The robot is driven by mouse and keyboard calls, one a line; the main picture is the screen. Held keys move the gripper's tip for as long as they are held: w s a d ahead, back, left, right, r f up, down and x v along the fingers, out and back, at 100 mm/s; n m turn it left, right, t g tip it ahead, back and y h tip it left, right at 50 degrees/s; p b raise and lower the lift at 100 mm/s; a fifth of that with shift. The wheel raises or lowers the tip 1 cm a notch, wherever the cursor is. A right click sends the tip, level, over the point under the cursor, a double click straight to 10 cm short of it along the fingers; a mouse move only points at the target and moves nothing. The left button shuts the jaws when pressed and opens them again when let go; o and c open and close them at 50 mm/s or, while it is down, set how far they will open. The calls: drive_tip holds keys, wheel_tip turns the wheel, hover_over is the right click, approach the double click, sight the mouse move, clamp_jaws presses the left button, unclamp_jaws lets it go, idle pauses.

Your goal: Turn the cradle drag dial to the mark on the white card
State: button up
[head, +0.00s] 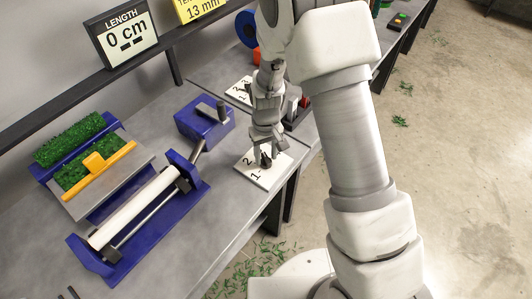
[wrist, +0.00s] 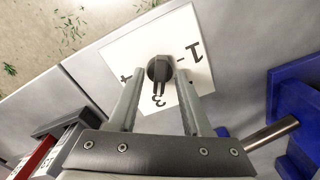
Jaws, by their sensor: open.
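The white card (head: 248,177) lies on the grey bench near its right edge, with the printed numbers 1 and 2 showing in the head view. A small dark dial (wrist: 158,69) stands on the card; in the head view it is partly hidden by the gripper. My gripper (head: 266,154) points down over the card. In the wrist view its two fingers (wrist: 160,78) are apart, one on each side of the dial. I cannot tell whether they touch it. The white card in the wrist view (wrist: 198,35) shows a 1 at right and another number between the fingers.
A blue-framed device with a white roller (head: 135,210) sits at left, beside a tray with green clippings and a yellow bar (head: 108,158). A blue block with a crank (head: 205,117) stands behind. A second white card (head: 238,91) lies farther back.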

sight(266, 158)
drive_tip(key=shift+r, duration=0.1)
wheel_tip(266, 158, up, 17)
drive_tip(key=p, duration=0.1)
idle(0.3)
drive_tip(key=shift+r, duration=0.1)
drive_tip(key=s+d+r+m+t, duration=0.2)
drive_tip(key=s+d+r, duration=0.5)
drive_tip(key=r, duration=0.4)
drive_tip(key=s+d+r+m+t, duration=0.1)
drive_tip(key=s+d+r, duration=0.1)
drive_tip(key=s, duration=0.4)
drive_tip(key=s+d+r+m+t, duration=0.1)
drive_tip(key=s+d+r+t, duration=0.1)
drive_tip(key=s+d, duration=0.2)
drive_tip(key=shift+s+t, duration=0.3)
drive_tip(key=shift+s, duration=0.7)
drive_tip(key=shift+a+r, duration=0.1)
